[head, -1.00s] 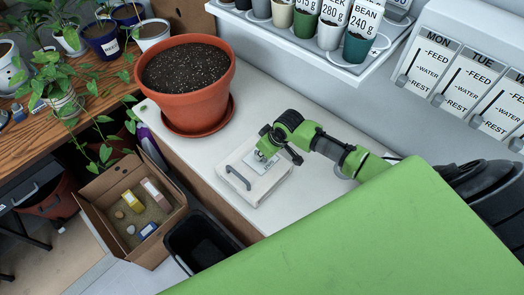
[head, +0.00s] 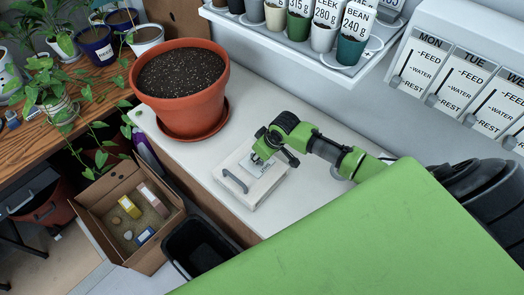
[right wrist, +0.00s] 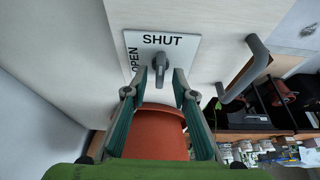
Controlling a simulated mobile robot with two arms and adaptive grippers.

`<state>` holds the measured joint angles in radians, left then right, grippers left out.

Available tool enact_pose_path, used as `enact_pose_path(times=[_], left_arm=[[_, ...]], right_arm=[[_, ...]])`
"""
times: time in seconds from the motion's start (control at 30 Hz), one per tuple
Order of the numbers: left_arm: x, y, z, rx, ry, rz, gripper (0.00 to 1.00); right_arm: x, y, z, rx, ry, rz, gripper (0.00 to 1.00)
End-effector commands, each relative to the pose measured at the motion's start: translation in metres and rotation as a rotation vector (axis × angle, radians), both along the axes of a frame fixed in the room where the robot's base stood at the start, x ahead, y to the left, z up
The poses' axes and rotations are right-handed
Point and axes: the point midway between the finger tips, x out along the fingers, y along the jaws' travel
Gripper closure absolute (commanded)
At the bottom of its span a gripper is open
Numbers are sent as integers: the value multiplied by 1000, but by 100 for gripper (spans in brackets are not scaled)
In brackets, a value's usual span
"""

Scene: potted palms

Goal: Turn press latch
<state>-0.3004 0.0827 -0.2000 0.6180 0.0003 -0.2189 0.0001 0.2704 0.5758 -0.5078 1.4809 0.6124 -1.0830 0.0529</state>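The press is a low white box (head: 265,188) with a grey bar handle (head: 235,181), standing on the white bench. Its label plate (right wrist: 190,47) reads SHUT above the latch and OPEN to the left in the right wrist view. The latch (right wrist: 160,66) is a small grey knob with a short lever lying roughly upright in that view, in line with SHUT. My right gripper (right wrist: 157,80) is open, with one finger on each side of the latch; I cannot tell whether either touches it. It hangs over the plate in the head view (head: 262,157). My left gripper is not in view.
A large terracotta pot (head: 183,92) of soil stands on the bench behind the press. A shelf of labelled cups (head: 299,28) and a day board (head: 450,75) are at the back. A cardboard box (head: 105,195) and a black bin (head: 197,243) stand beyond the bench's left edge.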

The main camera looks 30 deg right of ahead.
Motion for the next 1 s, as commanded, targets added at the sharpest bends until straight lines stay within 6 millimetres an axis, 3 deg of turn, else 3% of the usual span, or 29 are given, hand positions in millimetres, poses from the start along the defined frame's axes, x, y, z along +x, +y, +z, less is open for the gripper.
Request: enact_pose_path(times=[0.6, 1.0], left_arm=[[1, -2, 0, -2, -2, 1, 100], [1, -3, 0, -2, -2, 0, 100]], right_arm=[[-37, -14, 96, -1, -3, 0, 75], [-42, -14, 106, -1, 0, -1, 75]])
